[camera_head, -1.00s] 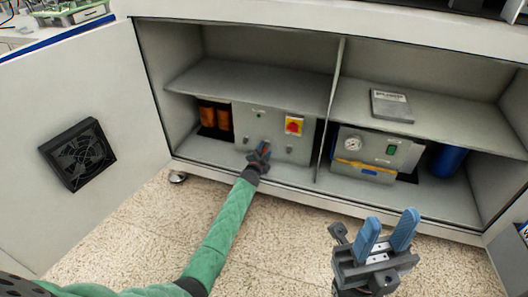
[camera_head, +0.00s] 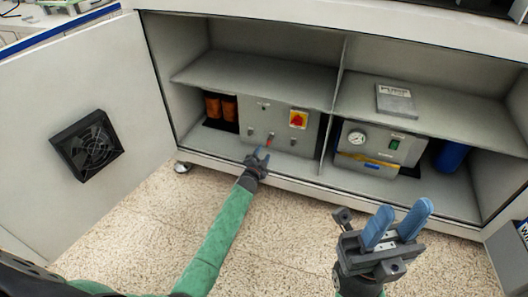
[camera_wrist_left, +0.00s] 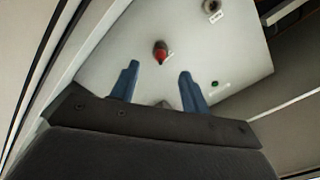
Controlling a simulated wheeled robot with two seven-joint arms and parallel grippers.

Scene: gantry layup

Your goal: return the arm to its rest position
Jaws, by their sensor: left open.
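My left gripper (camera_head: 262,156) is open and empty in front of the lower left cabinet compartment, just short of the grey control panel (camera_head: 284,122). In the left wrist view its two blue fingers (camera_wrist_left: 158,88) stand apart, with the panel (camera_wrist_left: 120,75) beyond them. A red-tipped part (camera_wrist_left: 160,52) on the panel shows between and beyond the fingertips, apart from them. My right gripper (camera_head: 398,222) is at the lower right of the head view, above the floor, its blue fingers spread with nothing between them.
The open cabinet door (camera_head: 60,200) with a black fan (camera_head: 90,147) stands at the left. A pump unit (camera_head: 370,150) and blue cylinder (camera_head: 449,155) fill the right compartment. The speckled floor (camera_head: 290,235) in front is clear.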

